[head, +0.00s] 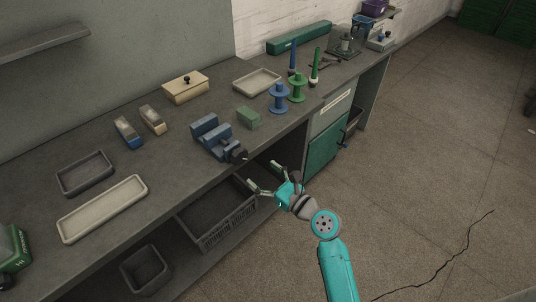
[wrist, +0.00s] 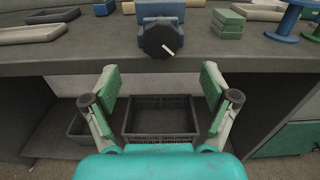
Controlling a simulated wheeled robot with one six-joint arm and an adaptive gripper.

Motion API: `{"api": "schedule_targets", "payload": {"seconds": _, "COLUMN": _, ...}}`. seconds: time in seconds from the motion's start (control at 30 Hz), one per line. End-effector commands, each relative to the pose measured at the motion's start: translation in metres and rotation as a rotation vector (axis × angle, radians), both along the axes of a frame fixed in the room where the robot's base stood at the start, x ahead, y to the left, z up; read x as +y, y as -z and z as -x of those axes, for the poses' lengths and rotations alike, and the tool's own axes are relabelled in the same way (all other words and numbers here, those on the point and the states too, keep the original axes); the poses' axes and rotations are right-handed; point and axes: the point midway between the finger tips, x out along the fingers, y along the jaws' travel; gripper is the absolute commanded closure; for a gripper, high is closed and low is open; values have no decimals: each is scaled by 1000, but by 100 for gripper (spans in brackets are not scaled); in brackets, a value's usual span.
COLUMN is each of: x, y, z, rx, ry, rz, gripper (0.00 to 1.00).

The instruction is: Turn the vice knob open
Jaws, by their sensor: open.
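The blue vice (head: 214,136) sits on the workbench near its front edge. Its black knob (head: 238,154) faces out over the edge. In the wrist view the knob (wrist: 163,39) is at the upper middle, with a white mark pointing to the lower right, and the blue vice body (wrist: 160,9) is behind it. My gripper (head: 263,175) is open and empty, in front of the bench and below the knob. In the wrist view its two green-padded fingers (wrist: 161,85) stand wide apart, with the knob above and beyond them, not touching.
The bench front edge (wrist: 70,67) runs just beyond my fingers. Below it is a dark crate (wrist: 160,118) on a lower shelf. Green blocks (head: 248,117) lie right of the vice, with blue (head: 279,98) and green spools (head: 297,88) further right. Open floor (head: 430,150) lies to the right.

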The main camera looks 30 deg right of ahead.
Motion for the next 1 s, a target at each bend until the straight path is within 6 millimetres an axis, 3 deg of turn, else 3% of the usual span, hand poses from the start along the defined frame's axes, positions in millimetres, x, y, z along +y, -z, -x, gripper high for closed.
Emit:
{"api": "schedule_targets", "payload": {"seconds": 0.27, "x": 16, "y": -1, "z": -17, "rx": 4, "ry": -14, "rz": -23, "gripper": 14}}
{"api": "schedule_targets", "payload": {"seconds": 0.7, "x": 38, "y": -1, "z": -86, "rx": 4, "ry": -13, "rz": -22, "gripper": 14}}
{"api": "schedule_targets", "payload": {"seconds": 1.0, "x": 44, "y": -1, "z": -106, "rx": 4, "ry": -11, "rz": -23, "gripper": 14}}
